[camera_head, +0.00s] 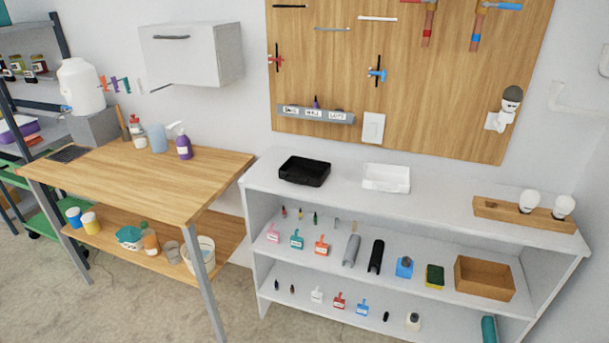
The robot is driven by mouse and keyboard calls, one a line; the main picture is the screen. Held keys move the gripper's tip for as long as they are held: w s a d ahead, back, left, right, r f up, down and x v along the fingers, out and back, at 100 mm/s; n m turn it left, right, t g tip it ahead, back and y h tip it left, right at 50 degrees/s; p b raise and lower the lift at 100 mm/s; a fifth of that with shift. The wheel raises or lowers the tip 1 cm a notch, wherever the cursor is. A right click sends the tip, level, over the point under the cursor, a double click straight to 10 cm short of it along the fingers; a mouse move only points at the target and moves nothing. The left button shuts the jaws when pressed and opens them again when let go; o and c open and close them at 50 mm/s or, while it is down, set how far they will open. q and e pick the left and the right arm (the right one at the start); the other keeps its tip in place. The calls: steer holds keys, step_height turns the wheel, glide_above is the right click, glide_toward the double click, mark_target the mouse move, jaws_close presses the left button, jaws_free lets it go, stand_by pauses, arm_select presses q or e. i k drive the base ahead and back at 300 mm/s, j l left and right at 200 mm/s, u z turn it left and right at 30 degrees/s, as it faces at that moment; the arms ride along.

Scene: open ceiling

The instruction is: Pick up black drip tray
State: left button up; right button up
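The black drip tray (304,171) is a shallow black rectangular tray. It lies flat on the left part of the white shelf unit's top (342,203), and nothing touches it. A white tray (386,178) of similar shape lies to its right, with a gap between them. Neither of my grippers shows in the head view.
A wooden block with white bulbs (530,214) stands on the right of the shelf top. A wooden table (140,180) with bottles adjoins on the left. A pegboard (400,80) hangs behind. The shelf top's front is clear.

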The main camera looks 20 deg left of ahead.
mark_target(297, 169)
steer(key=i+l+u, duration=0.4)
steer(key=i+l, duration=0.45)
steer(key=i, duration=0.15)
